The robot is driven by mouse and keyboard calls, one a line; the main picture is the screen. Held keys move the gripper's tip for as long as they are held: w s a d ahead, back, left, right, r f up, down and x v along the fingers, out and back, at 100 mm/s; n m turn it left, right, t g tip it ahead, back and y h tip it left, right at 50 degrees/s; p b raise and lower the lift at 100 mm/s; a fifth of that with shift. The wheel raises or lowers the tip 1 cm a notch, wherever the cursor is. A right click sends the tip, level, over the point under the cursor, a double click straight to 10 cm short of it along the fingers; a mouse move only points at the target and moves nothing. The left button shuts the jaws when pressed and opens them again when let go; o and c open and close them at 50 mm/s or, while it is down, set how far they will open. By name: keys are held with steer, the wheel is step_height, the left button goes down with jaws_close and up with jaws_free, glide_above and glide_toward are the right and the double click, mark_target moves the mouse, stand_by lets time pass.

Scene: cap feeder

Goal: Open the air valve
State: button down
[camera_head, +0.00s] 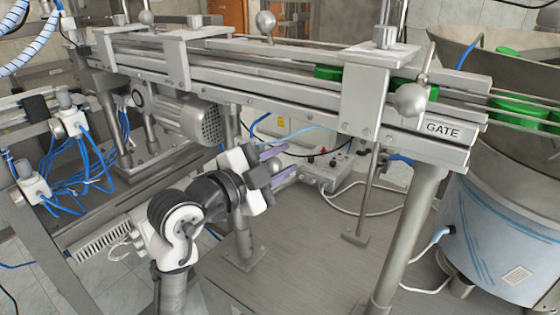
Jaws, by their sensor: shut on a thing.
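My gripper (284,161) is in the middle of the view, under the conveyor rail, with its two purple fingers pointing right. It is shut on a small grey rounded part (277,167), seen between the fingers. This part may be the air valve's knob, but the fingers and the gripper body hide much of it. I cannot tell the valve's handle position from this view. My white and black arm comes up from the lower left.
A conveyor rail (270,75) with a GATE label (443,129) and green caps (330,72) runs above. A control box (335,168) with cables stands behind my gripper. A steel leg (405,240) and a feeder drum (510,240) stand at right. Blue hoses lie at left.

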steer(key=shift+f, duration=0.1)
steer(key=w+a+f+m+y+b, duration=0.3)
steer(key=m+b, duration=1.2)
steer(key=b, duration=0.6)
steer(key=shift+w+a+f+m+t+y, duration=0.3)
steer(key=shift+w+a+f+m+y, duration=0.15)
steer(key=shift+a+f, duration=0.95)
steer(key=shift+d+f, duration=0.2)
steer(key=c, duration=1.1)
jaws_free()
